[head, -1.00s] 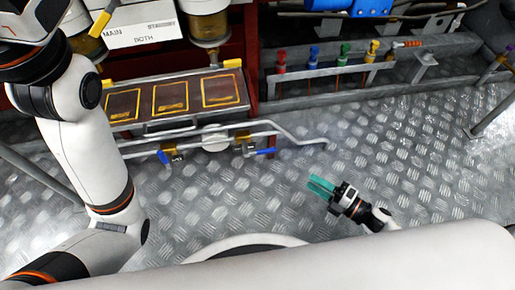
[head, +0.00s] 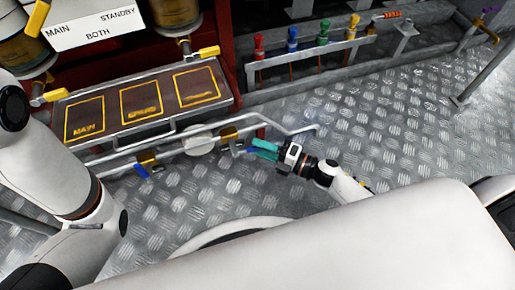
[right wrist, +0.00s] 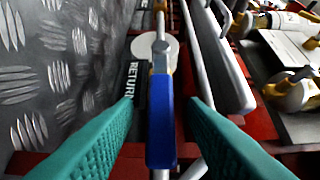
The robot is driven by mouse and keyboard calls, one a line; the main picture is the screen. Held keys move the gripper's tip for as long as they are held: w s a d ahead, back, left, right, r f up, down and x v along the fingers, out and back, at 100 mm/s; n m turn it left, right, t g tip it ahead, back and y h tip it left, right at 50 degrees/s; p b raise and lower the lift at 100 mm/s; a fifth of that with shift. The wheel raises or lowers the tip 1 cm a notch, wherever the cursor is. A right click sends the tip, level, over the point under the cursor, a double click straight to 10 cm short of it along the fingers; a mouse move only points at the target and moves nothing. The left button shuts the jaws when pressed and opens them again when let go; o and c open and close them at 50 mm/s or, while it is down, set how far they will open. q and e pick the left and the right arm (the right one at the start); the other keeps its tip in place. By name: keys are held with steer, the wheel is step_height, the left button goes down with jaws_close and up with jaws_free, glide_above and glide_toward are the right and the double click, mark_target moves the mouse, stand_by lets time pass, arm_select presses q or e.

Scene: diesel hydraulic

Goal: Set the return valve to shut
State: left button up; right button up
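The return valve's blue lever (right wrist: 162,120) fills the middle of the right wrist view, beside a dark label reading RETURN (right wrist: 130,100). The lever lies roughly along the pipe. In the head view the valve has a brass body (head: 229,133), and its blue lever (head: 237,148) is partly hidden by my right gripper (head: 262,150). The teal fingers are open, one on each side of the lever, with a visible gap on both sides. My left arm shows at the left of the head view, but its gripper is out of view.
A second valve with a blue lever (head: 142,170) sits farther left on the pipes. A framed panel (head: 140,105) with yellow-outlined plates is behind them. Yellow-handled valves (head: 208,52) are above. Red, blue, green and yellow handles (head: 322,35) stand at the back. Tread-plate floor (head: 390,120) is clear at right.

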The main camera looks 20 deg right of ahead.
steer(key=shift+w+a, duration=0.5)
steer(key=shift+a, duration=0.05)
jaws_close()
